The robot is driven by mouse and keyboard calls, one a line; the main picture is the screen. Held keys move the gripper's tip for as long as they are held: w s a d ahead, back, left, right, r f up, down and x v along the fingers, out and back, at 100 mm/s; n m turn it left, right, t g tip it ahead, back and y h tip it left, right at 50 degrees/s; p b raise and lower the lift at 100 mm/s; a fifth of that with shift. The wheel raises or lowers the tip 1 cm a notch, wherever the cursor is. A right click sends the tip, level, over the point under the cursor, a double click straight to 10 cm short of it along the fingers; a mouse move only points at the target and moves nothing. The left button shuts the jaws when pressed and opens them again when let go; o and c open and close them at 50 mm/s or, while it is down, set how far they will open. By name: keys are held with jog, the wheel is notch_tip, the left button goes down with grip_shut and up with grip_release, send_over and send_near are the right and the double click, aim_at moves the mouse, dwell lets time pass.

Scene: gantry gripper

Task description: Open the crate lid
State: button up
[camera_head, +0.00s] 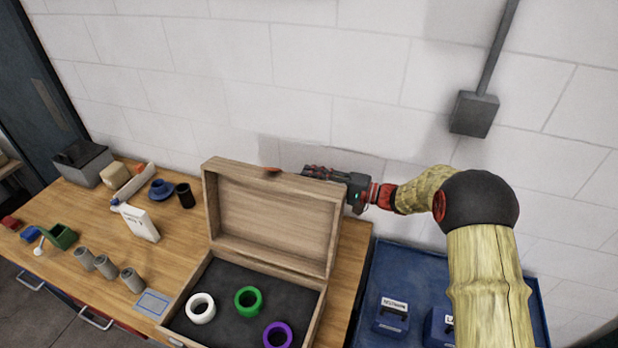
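The wooden crate (196,274) stands on the bench with its lid (268,216) raised, standing roughly upright along the back edge. Inside, on a dark floor, lie a white ring (201,297), a green ring (238,302) and a purple ring (267,335). My gripper (312,171) is at the top edge of the lid, towards its right end, and reaches in from the right. Its fingers are partly behind the lid edge, so I cannot tell whether they are open or shut, or touch the lid.
Left of the crate on the bench (190,249) are several grey cylinders (107,267), a white box (140,224), a dark cup (186,196) and a green container (61,237). A blue tray (373,268) with blue boxes is at right. A white block wall (300,80) stands close behind.

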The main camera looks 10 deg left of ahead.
jog(key=shift+a, duration=0.45)
jog(key=shift+c, duration=0.3)
grip_shut()
jog(key=shift+f, duration=0.15)
